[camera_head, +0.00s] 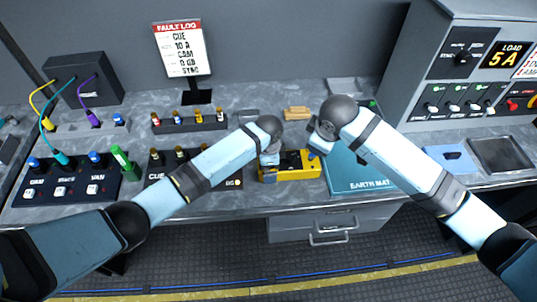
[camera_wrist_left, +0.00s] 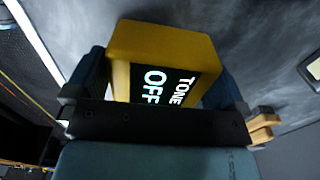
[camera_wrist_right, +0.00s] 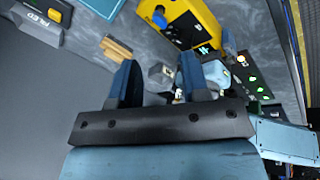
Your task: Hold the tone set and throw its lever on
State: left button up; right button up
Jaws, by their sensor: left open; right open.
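The tone set is a yellow box (camera_head: 297,174) with a black top, on the bench's front edge in the head view. In the left wrist view the yellow box (camera_wrist_left: 165,42) shows a black face reading TONE OFF. My left gripper (camera_head: 268,165) is open, with its fingers on either side of the box's left end; I cannot tell whether they touch it. A blue knob, seemingly the lever (camera_wrist_right: 160,19), shows on the yellow box in the right wrist view. My right gripper (camera_head: 317,143) is open, just behind and above the box's right end, apart from the knob.
A teal earth mat (camera_head: 350,184) lies right of the box. Control panels with knobs (camera_head: 75,190) stand left. A tan block (camera_head: 297,113) lies behind the grippers. A large grey console (camera_head: 440,90) stands right, with a tray (camera_head: 500,155) before it. A drawer (camera_head: 325,229) is below.

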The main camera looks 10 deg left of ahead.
pick_arm(q)
jog(key=shift+f, duration=0.55)
